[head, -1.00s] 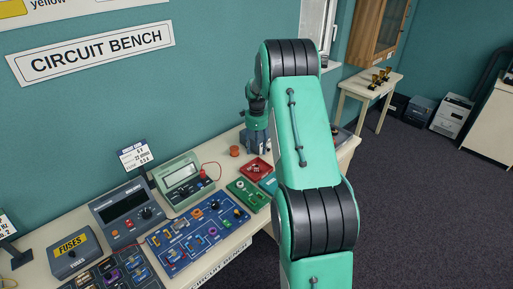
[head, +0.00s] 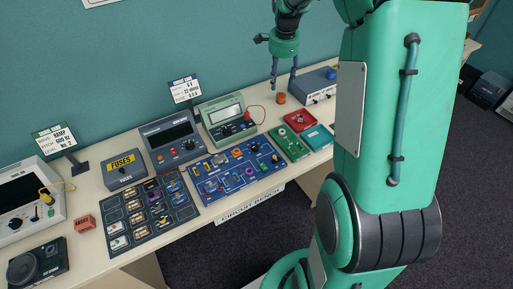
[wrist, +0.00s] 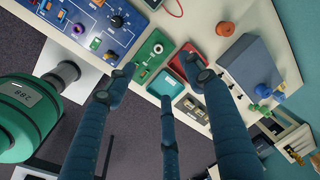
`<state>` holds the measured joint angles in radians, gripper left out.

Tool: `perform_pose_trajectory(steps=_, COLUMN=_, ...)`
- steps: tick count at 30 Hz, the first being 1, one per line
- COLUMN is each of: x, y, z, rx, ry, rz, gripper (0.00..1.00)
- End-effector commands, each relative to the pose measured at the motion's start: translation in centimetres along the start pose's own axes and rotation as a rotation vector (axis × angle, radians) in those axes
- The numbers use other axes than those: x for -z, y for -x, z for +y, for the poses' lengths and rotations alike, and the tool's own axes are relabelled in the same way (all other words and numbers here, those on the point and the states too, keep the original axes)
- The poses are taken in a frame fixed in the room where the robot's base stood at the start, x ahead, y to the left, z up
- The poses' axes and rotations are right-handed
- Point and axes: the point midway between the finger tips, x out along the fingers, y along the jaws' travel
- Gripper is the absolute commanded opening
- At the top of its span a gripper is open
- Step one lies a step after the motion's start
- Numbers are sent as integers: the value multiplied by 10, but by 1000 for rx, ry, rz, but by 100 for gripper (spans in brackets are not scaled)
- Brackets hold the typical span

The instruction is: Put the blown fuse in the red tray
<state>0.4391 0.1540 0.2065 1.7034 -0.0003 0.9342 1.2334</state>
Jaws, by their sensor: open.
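The red tray (head: 302,120) lies flat on the bench behind the green tray (head: 278,136), with small pale marks or items in it too small to identify. In the wrist view the red tray (wrist: 178,62) is partly covered by a finger. The green tray (wrist: 143,64) holds a small pale item. My gripper (head: 283,82) is open above the back of the bench, behind the red tray, with nothing seen between its fingers; its spread fingers (wrist: 160,82) fill the wrist view. I cannot pick out the blown fuse; several small parts sit on the boards.
A teal box (head: 319,138) sits against the trays. An orange round piece (head: 281,99) and a grey box (head: 313,86) stand behind. A blue circuit board (head: 237,170), a darker board (head: 147,210), meters and the FUSES box (head: 124,172) crowd the left.

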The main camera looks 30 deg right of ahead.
Motion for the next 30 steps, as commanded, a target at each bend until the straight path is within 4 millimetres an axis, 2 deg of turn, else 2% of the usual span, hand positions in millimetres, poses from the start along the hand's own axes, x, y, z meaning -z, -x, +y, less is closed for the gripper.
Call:
perform_pose_trajectory(steps=1, x=-15, y=16, z=7, rx=15, ry=54, rz=3, gripper=53)
perform_pose_trajectory(steps=6, x=-57, y=57, z=34, rx=54, ry=246, rz=12, gripper=53)
perform_pose_trajectory(steps=15, x=-125, y=116, z=95, rx=125, ry=583, rz=39, gripper=53)
perform_pose_trajectory(steps=21, x=-163, y=144, z=142, rx=173, ry=808, rz=65, gripper=53)
perform_pose_trajectory(steps=30, x=-209, y=168, z=220, rx=244, ry=1141, rz=115, gripper=53)
